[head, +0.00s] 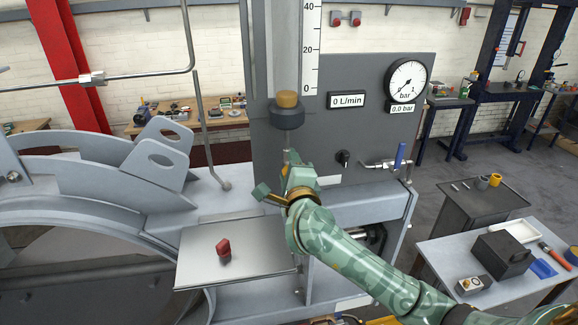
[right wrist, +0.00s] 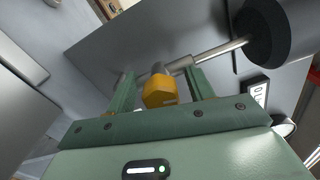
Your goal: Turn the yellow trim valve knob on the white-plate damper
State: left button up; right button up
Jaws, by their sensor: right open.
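The yellow trim valve knob (right wrist: 158,92) is in the right wrist view, below a metal rod that runs to a dark round piece (right wrist: 268,30). My right gripper (right wrist: 162,80) is open, with one finger on each side of the knob; I cannot tell whether either finger touches it. In the head view, my right gripper (head: 294,178) is in front of the grey panel, below a dark cylinder with a tan top (head: 287,99). My left gripper is not in view.
The grey panel (head: 355,125) carries a round gauge (head: 407,81), a black knob (head: 344,158) and a blue-handled valve (head: 400,156). A metal plate (head: 200,262) with a red knob (head: 223,247) lies at lower left. A side table (head: 450,255) stands at right.

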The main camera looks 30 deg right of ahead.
jog(key=shift+s, duration=0.2)
jog(key=shift+s+a+r+p, duration=0.1)
jog(key=shift+s+a+p, duration=0.1)
jog(key=shift+s+p, duration=0.4)
jog(key=shift+s, duration=0.2)
jog(key=v, duration=0.6)
dwell(0.6)
